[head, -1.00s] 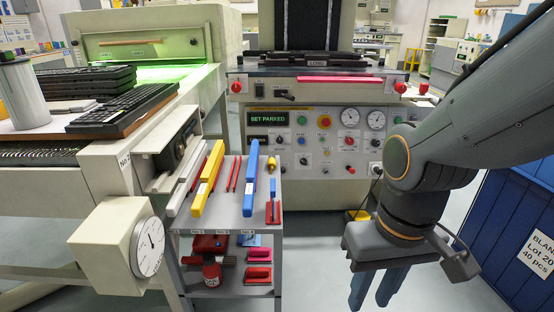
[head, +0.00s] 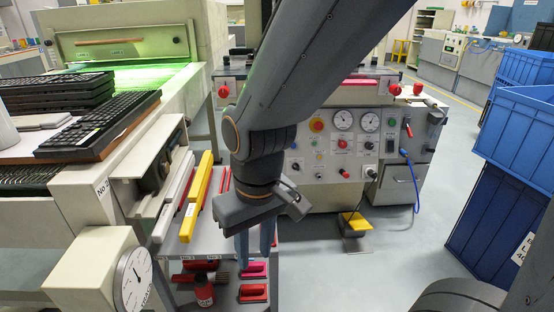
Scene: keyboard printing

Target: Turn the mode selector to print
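The pale printing machine's control panel (head: 330,180) stands behind my arm, with small knobs, coloured buttons and two round gauges. Its labels are too small to read, so I cannot tell which knob is the mode selector. A black knob (head: 371,172) shows at the panel's lower right. My arm hides the panel's left part, including the display. My gripper (head: 254,243) points down in front of the machine, over the right side of the tool cart. Its two blue-grey fingers are apart with nothing visible between them, and it touches no control.
The grey tool cart (head: 215,240) holds yellow and pale bars, with red tools and a red bottle (head: 203,291) below. A yellow foot pedal (head: 355,221) and a blue cable (head: 414,185) are at the machine. Blue crates (head: 520,125) stand right.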

